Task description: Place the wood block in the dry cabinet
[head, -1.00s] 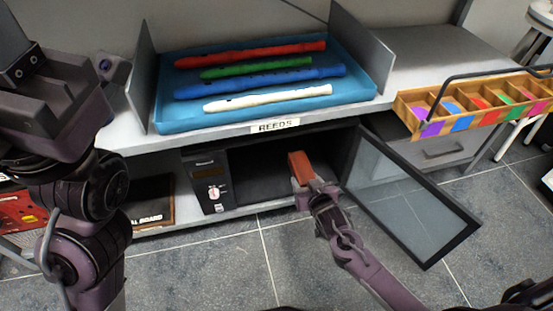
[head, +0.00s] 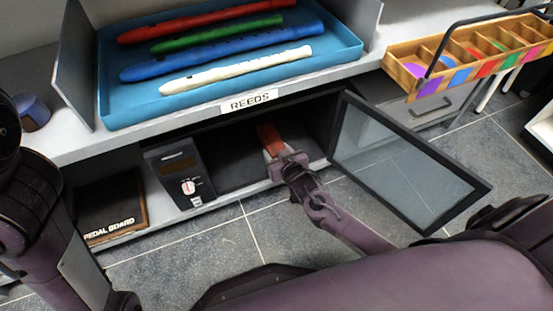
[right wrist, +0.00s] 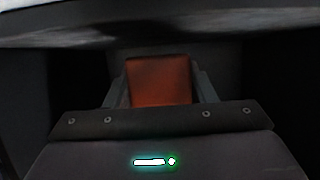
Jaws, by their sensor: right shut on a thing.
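The wood block (head: 268,137) is reddish-orange and sits between the fingers of my right gripper (head: 274,148), which is shut on it. The dry cabinet (head: 225,140) is the dark box under the counter, with its glass door (head: 395,160) swung open to the right. The block and fingertips are inside the cabinet opening. In the right wrist view the block (right wrist: 158,80) shows between the two fingers, with dark cabinet walls around. I cannot tell whether the block touches the cabinet floor. My left arm is at the left edge; its gripper is not in view.
A control panel with a dial (head: 185,180) stands left of the opening. A blue tray (head: 110,100) with several recorders sits on the counter above, over the REEDS label (head: 252,104). A pedal board box (head: 110,205) lies on the lower shelf. A wooden caddy (head: 400,72) is at right.

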